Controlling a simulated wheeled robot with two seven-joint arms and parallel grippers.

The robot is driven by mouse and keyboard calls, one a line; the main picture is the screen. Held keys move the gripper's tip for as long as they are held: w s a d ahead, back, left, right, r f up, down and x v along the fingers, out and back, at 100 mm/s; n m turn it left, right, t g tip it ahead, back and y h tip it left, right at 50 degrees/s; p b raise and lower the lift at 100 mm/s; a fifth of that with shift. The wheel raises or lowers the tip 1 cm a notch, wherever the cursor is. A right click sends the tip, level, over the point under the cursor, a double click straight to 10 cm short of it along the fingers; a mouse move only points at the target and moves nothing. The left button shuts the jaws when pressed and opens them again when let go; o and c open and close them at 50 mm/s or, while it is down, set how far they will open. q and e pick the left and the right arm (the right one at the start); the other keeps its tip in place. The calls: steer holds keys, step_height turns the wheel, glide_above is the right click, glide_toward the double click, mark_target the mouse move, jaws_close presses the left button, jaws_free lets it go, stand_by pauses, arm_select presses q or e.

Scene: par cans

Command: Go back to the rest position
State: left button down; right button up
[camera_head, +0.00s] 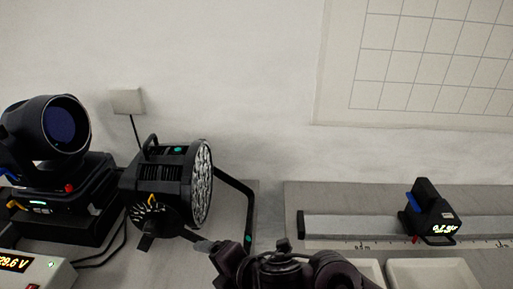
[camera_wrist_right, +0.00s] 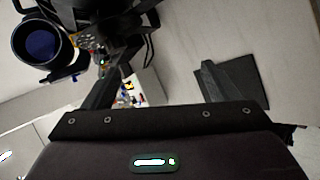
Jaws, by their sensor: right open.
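My right gripper (camera_head: 224,250) is low in the middle of the head view, at the end of my dark arm, in front of the black par can (camera_head: 165,185). In the right wrist view the two fingers of the right gripper (camera_wrist_right: 155,75) stand wide apart with nothing held between them. The par can's LED face points right, and its bent black bracket (camera_head: 249,205) comes down behind my gripper. I cannot tell whether a finger touches the bracket. My left gripper is not in view.
A black moving-head light (camera_head: 55,135) stands at the left, above a meter (camera_head: 40,270) with a lit display. At the right, a scaled rail (camera_head: 350,228) carries a black device (camera_head: 431,212). White trays (camera_head: 433,272) lie in front. A small box (camera_head: 127,101) is on the wall.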

steer(key=d+f+m+t+h, duration=0.2)
steer(key=d+m+h, duration=0.3)
steer(key=d+m, duration=1.1)
steer(key=s+d+f+m+g+h, duration=0.45)
steer(key=s+d+f+m, duration=0.35)
steer(key=s+d+m, duration=0.35)
step_height(320, 180, down, 27)
steer(key=n+g, duration=0.1)
steer(key=g, duration=0.1)
steer(key=s+d+f, duration=0.2)
steer(key=s+f, duration=0.8)
steer(key=s+d+f+g, duration=0.1)
steer(key=s+d+f, duration=0.1)
steer(key=s+f, duration=0.8)
steer(key=shift+f+y, duration=0.25)
steer(key=shift+y, duration=0.1)
